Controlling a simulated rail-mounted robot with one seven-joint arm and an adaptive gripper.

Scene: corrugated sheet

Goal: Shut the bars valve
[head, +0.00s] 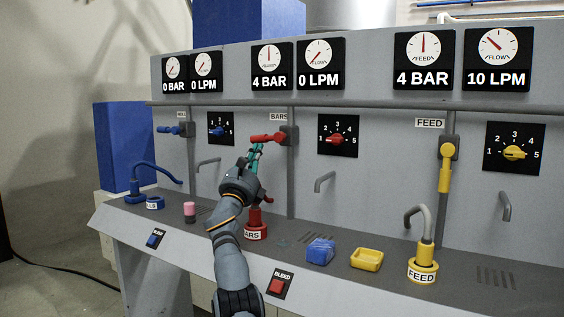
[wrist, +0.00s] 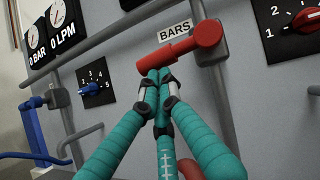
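The bars valve has a red lever (head: 266,138) lying horizontally, pointing left from its grey body (head: 290,136) on a vertical pipe, beside the BARS label (head: 279,116). In the wrist view the red lever (wrist: 180,48) crosses above my fingertips. My gripper (head: 254,153) has its teal fingers drawn together just below the lever's free left end; in the wrist view the fingertips (wrist: 157,78) meet there. Nothing shows between them, and I cannot tell whether they touch the lever. The bars gauges read 4 BAR (head: 272,68) and 0 LPM (head: 320,65).
A red dial (head: 337,139) is right of the valve. The yellow FEED lever (head: 445,167) hangs vertically; the blue lever (head: 170,129) is horizontal. A red hose fitting (head: 255,231), pink cylinder (head: 189,211), blue block (head: 320,250) and yellow tray (head: 367,259) are on the ledge.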

